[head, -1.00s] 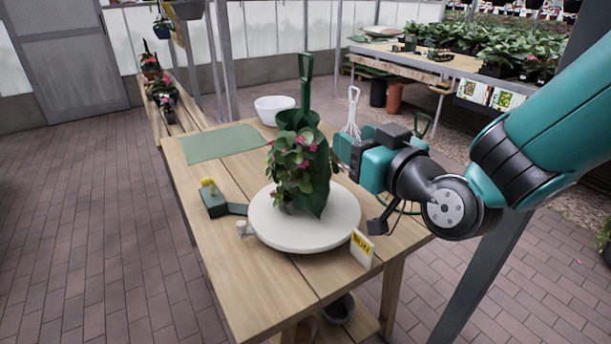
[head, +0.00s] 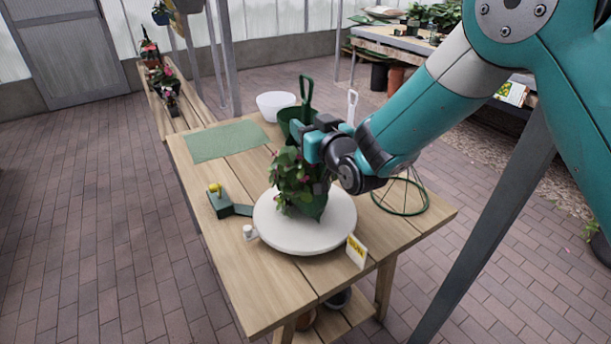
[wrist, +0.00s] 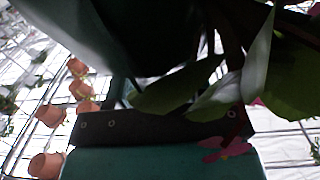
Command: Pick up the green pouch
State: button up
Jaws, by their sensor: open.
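The dark green pouch (head: 314,207) stands upright on a round white stand (head: 305,240) on the wooden table. A leafy plant with pink flowers (head: 288,180) covers its front left side. My gripper (head: 303,143) is at the plant's upper part from the right and hides part of the pouch. It is open. I cannot tell whether it touches the pouch. In the wrist view, a dark finger bar (wrist: 160,130) lies below leaves (wrist: 175,90) and a pink flower. A large dark green surface (wrist: 85,35) fills the upper left; it may be the pouch.
A green-handled tool (head: 306,92) and a white bowl (head: 276,104) stand behind the plant. A green mat (head: 225,141), a green device with a yellow knob (head: 222,205), a yellow sign (head: 357,250) and a green wire hoop (head: 402,196) surround the stand. The table's front left is bare.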

jog(key=shift+w+a, duration=0.3)
jog(key=shift+w, duration=0.2)
grip_shut()
dwell(0.9)
jog(key=shift+r, duration=0.15)
